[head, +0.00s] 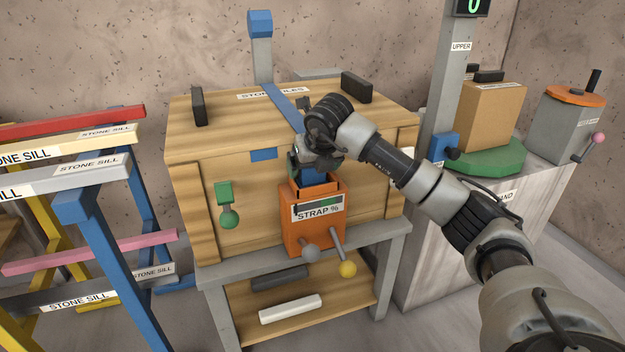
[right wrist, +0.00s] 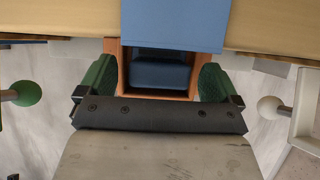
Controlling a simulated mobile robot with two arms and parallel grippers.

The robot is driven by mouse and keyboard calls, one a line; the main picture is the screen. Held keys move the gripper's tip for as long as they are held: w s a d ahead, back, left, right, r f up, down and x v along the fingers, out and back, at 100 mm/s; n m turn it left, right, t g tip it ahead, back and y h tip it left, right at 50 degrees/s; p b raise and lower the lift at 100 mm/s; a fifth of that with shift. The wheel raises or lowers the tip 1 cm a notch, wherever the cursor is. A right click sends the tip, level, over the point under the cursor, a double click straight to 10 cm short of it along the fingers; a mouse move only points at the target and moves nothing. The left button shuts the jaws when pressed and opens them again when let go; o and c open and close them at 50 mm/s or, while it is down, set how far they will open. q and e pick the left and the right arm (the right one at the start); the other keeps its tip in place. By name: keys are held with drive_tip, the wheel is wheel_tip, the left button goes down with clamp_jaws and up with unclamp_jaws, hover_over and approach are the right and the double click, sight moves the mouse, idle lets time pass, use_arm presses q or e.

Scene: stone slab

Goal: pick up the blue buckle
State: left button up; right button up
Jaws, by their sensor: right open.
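The blue buckle (head: 313,176) sits in the open top of the orange strap housing (head: 297,238) on the front of the wooden crate. In the right wrist view the buckle (right wrist: 158,73) shows as a dark blue block inside the orange walls, partly covered by the blue strap (right wrist: 175,22). My right gripper (head: 314,164) is above the buckle and hides part of it in the head view. Its green-padded fingers (right wrist: 156,82) are apart, one on each side of the housing opening. Whether they touch anything is not clear. My left gripper is out of view.
The wooden crate (head: 190,140) stands on a grey bench (head: 215,278), with the blue strap (head: 281,98) over its lid. A blue rack of sills (head: 105,260) stands left; a grey post (head: 437,95) stands right.

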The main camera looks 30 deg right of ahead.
drive_tip(key=shift+c, duration=0.4)
drive_tip(key=c, duration=0.9)
drive_tip(key=shift+c, duration=0.2)
drive_tip(key=shift+r, duration=0.1)
